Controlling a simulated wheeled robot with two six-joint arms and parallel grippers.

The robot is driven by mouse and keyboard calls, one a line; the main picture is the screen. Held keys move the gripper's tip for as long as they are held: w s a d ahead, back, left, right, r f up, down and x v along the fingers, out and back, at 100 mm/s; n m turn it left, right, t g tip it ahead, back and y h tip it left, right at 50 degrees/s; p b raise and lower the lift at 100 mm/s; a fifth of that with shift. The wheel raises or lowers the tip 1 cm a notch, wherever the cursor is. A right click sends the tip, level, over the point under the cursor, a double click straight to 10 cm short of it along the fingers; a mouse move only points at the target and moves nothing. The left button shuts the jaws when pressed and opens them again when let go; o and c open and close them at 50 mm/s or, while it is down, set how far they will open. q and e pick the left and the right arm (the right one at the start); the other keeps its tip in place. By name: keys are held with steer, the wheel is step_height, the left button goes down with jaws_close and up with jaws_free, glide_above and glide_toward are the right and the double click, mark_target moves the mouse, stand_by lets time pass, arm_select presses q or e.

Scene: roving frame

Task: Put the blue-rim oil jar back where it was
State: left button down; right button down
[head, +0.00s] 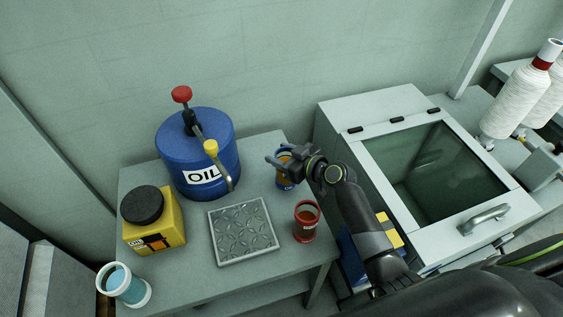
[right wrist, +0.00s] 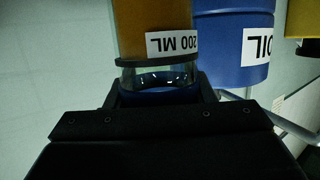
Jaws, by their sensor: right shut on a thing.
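The blue-rim oil jar (head: 284,181) holds amber oil and is at the right side of the grey table (head: 190,283). My right gripper (head: 283,160) is shut on it near its rim. In the right wrist view, the jar (right wrist: 155,30) looks upside down, with amber oil, a "200 ML" label and clear glass by the blue rim between the fingers. I cannot tell whether its base touches the table. My left gripper is not in view.
A blue oil drum (head: 178,144) with a pump, a yellow can (head: 170,222), a metal tread plate (head: 243,232), a red-rim jar (head: 306,224) and a white-rim jar (head: 132,289) stand on the table. A white cabinet (head: 345,112) with a glass lid is close on the right.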

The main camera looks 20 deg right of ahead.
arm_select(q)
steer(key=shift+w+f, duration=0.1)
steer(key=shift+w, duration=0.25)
arm_select(e)
steer(key=shift+f, duration=1.55)
steer(key=shift+f+b, duration=0.15)
steer(key=shift+b, duration=0.15)
steer(key=c, duration=0.7)
jaws_free()
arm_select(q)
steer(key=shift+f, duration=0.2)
arm_select(e)
steer(key=shift+o, duration=0.2)
steer(key=shift+s+d+r+p, duration=0.2)
steer(key=shift+s+p, duration=0.05)
steer(key=shift+p, duration=0.05)
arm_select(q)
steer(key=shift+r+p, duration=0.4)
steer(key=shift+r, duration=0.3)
arm_select(e)
steer(key=v, duration=0.7)
